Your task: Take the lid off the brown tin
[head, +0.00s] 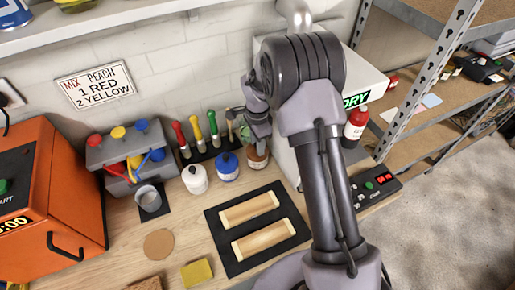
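The brown tin (257,160) stands on the workbench at the right end of a row of small tins. Its upper part and lid are mostly hidden behind my gripper (259,138). My gripper is directly above or at the top of the brown tin, pointing down. The fingers are small and overlap the tin, so I cannot tell whether they touch the lid or are shut on it.
A blue tin (227,168) and a white tin (195,181) stand just left of the brown tin. Behind is a rack (209,150) of coloured-handled tools. A black mat (225,250) with two wooden pieces lies in front. A white machine (369,79) stands right.

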